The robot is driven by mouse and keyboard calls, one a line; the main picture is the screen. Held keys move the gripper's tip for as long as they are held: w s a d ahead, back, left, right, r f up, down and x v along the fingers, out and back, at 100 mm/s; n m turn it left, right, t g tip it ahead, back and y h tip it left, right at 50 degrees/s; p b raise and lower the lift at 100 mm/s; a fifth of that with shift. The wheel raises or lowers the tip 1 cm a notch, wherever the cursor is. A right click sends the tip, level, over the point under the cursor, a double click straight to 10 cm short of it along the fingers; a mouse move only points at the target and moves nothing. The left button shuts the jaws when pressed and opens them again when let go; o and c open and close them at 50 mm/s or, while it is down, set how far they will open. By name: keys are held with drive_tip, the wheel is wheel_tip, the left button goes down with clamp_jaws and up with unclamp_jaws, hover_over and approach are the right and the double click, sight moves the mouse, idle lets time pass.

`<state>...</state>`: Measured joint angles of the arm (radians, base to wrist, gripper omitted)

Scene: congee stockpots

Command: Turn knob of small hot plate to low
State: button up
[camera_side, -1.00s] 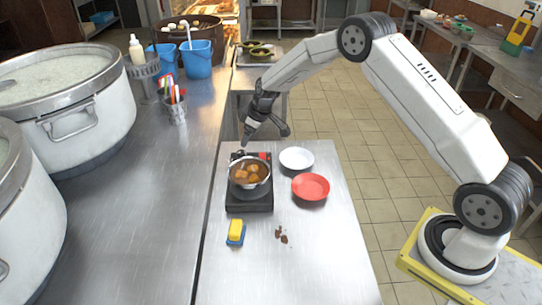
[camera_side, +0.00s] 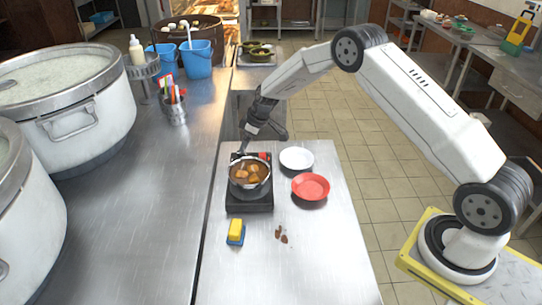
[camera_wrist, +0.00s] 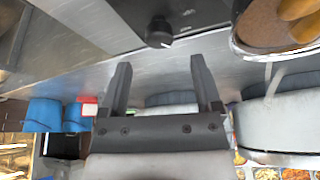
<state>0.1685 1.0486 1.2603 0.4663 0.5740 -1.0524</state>
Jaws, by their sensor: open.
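The small black hot plate (camera_side: 249,206) stands on the steel table with a pot (camera_side: 250,174) of brown stew on it. The dark knob (camera_wrist: 159,30) shows on the hot plate's dark panel in the wrist view, with a pale mark on its lower side. The side view does not show the knob clearly. My gripper (camera_side: 242,150) is at the hot plate's far edge, behind the pot. In the wrist view its two fingers (camera_wrist: 161,64) are apart and empty. The knob appears just beyond the fingertips, between their lines, and apart from them.
A white plate (camera_side: 296,158) and a red plate (camera_side: 310,186) lie right of the hot plate. Large stockpots (camera_side: 88,120) stand left. The table's near right part is clear.

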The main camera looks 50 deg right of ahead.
sight(241, 155)
drive_tip(key=shift+x, duration=2.45)
drive_tip(key=shift+c, duration=0.3)
clamp_jaws()
